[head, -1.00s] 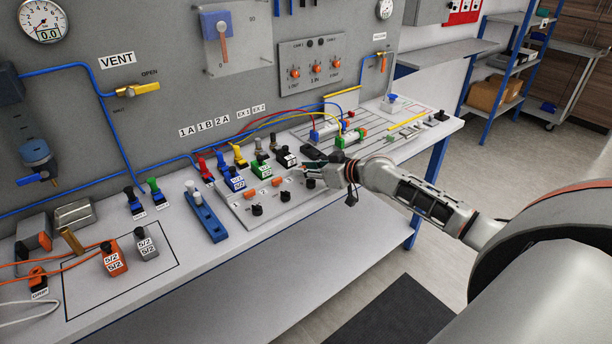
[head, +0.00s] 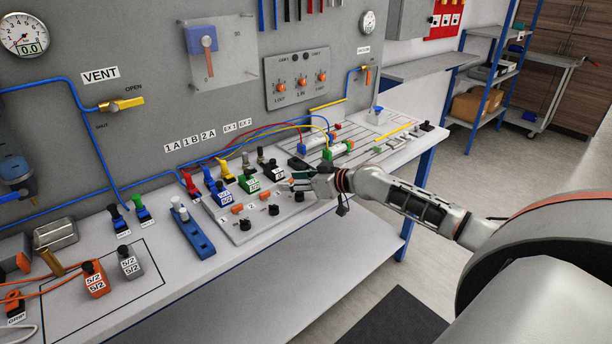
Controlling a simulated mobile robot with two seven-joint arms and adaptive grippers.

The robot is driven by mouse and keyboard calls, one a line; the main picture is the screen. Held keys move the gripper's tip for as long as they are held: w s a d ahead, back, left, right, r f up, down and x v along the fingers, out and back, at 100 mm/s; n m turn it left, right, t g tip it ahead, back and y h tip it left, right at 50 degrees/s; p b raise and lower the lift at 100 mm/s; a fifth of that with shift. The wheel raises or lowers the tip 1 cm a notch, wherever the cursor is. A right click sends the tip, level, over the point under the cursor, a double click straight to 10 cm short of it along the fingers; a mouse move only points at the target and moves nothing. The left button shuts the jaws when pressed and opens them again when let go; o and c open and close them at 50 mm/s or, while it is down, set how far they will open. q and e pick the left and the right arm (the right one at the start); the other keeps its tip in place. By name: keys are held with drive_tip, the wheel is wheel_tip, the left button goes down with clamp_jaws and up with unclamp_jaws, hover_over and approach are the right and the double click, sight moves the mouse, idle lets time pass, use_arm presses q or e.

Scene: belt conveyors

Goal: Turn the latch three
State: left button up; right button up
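A grey plate (head: 226,222) on the bench carries a row of orange latches and a row of black knobs in front of them. The first orange latch (head: 237,208) and the second orange latch (head: 263,195) show clearly. The place of the third, at the plate's right end, is covered by my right gripper (head: 298,181), so I cannot make out that latch. The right gripper's fingers are low over this end, behind the rightmost black knob (head: 299,196). They are too small to tell whether they are open, shut or touching the latch. My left gripper is not in view.
Coloured valves, including a green one (head: 248,182) and a black one (head: 274,172), stand close behind the plate. A blue rail (head: 196,234) lies to its left. Hoses run behind to green-ended cylinders (head: 338,150). The bench's front strip is clear.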

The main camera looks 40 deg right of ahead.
drive_tip(key=shift+f, duration=0.1)
drive_tip(key=shift+a+r+p, duration=0.1)
drive_tip(key=shift+r+p, duration=0.1)
drive_tip(key=shift+p, duration=0.25)
drive_tip(key=p, duration=0.1)
drive_tip(key=m+h+p, duration=0.1)
drive_tip(key=shift+a+r+p, duration=0.15)
drive_tip(key=shift+a+p, duration=0.1)
drive_tip(key=shift+p, duration=0.15)
drive_tip(key=shift+f+m+t+h+p, duration=0.2)
drive_tip(key=shift+m+t+h+p, duration=0.1)
drive_tip(key=shift+m+h+p, duration=0.15)
drive_tip(key=shift+f+m+h, duration=0.1)
drive_tip(key=shift+m+h, duration=0.15)
drive_tip(key=shift+h, duration=0.2)
